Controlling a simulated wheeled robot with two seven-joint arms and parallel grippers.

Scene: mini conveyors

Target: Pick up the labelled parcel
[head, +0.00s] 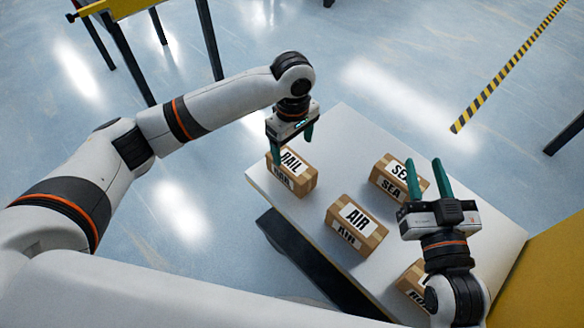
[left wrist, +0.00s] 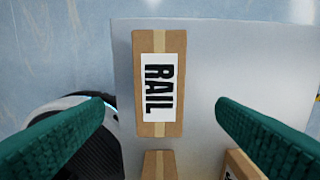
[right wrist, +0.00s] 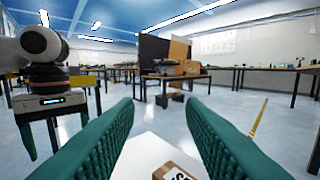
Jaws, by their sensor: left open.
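The RAIL parcel (head: 292,172), a brown box with a white label, lies near the far left edge of the white table (head: 345,125). My left gripper (head: 291,148) is open above it. In the left wrist view the RAIL parcel (left wrist: 159,85) lies between and beyond the spread green fingers, not gripped. The AIR parcel (head: 357,224) is at the table's middle. The SEA parcel (head: 392,178) is at the right. Another parcel (head: 412,280) is partly hidden by my right arm. My right gripper (head: 429,180) is open and empty, pointing away over the table near the SEA parcel.
A yellow surface (head: 550,270) stands at the lower right. A yellow-topped frame (head: 100,8) with dark legs is at the upper left. Yellow-black floor tape (head: 505,70) runs at the upper right. The table's far corner is bare.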

